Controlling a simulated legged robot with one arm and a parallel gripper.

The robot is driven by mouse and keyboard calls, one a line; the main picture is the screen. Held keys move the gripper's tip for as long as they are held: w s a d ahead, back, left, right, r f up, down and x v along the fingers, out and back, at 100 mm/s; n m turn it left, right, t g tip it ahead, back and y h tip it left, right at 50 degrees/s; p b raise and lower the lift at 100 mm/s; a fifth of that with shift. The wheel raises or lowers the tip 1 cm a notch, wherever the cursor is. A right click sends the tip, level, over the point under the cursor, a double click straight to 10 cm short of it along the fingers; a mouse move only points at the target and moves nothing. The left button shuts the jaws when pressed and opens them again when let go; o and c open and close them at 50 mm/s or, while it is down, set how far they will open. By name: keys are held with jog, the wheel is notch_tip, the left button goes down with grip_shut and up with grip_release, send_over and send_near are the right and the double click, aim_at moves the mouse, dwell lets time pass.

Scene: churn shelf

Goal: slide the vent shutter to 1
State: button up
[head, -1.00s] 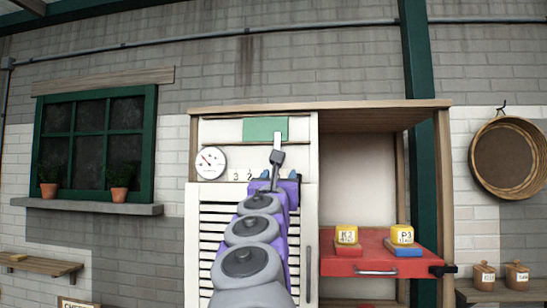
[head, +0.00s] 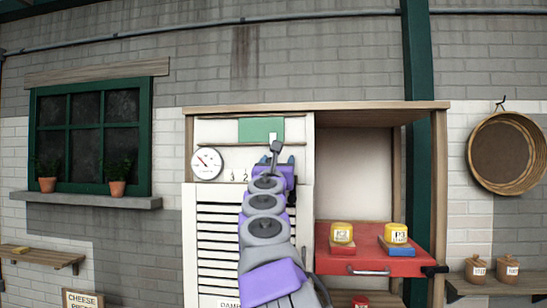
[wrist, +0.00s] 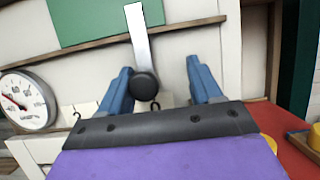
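The vent shutter is a green plate (head: 256,129) in the upper part of the white cabinet, and it also shows in the wrist view (wrist: 100,18). A pale bar with a black knob (wrist: 145,84) hangs down in front of its right part; the knob shows in the head view too (head: 276,146). My gripper (head: 277,160) is raised in front of the cabinet. Its blue fingers (wrist: 160,88) are open, with the knob between them, nearer the left finger. Contact cannot be told. Small number marks (head: 240,175) sit left of my gripper, partly hidden.
A round dial (head: 207,163) is left of the shutter. Louvred slats (head: 215,235) lie below. A green-framed window (head: 90,138) is on the far left wall.

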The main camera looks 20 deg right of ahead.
jog(key=shift+r, duration=0.1)
jog(key=shift+w+a, duration=0.25)
jog(key=shift+a, duration=0.3)
jog(key=shift+w+a, duration=0.2)
jog(key=shift+a, duration=0.3)
jog(key=shift+s+a, duration=0.1)
jog(key=shift+c, duration=0.4)
jog(key=shift+s, duration=0.15)
jog(key=shift+c, duration=0.8)
jog(key=shift+d, duration=0.4)
jog(key=c, duration=0.3)
grip_shut()
